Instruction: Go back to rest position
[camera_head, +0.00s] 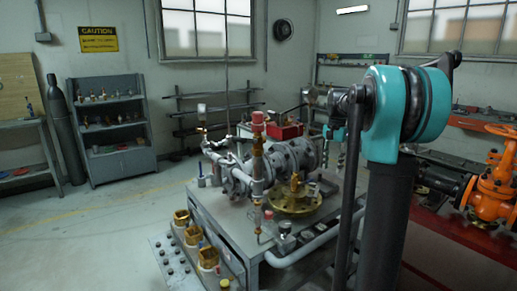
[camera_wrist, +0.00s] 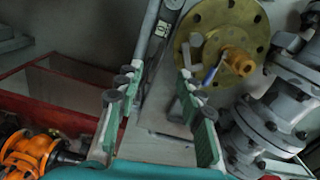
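My gripper (camera_wrist: 157,76) is open in the wrist view. Its two green-padded fingers stand wide apart with nothing held between them. Beyond the fingers is a round brass flange (camera_wrist: 190,48) with bolt holes and a brass fitting at its centre; it looks apart from the fingers. The flange also shows on the grey workbench (camera_head: 225,240) in the head view (camera_head: 297,203). An orange valve (camera_head: 497,185) stands at the right of the head view, and orange parts (camera_wrist: 30,152) show at the lower left of the wrist view. My gripper's fingers are not clear in the head view.
Grey flanged pipework (camera_head: 290,158) crowds the workbench; flanged pipes (camera_wrist: 270,125) also fill the right of the wrist view. A red-topped table (camera_head: 440,232) is at the right. A grey shelf (camera_head: 112,125) stands at the back left. The floor (camera_head: 90,235) at the left is clear.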

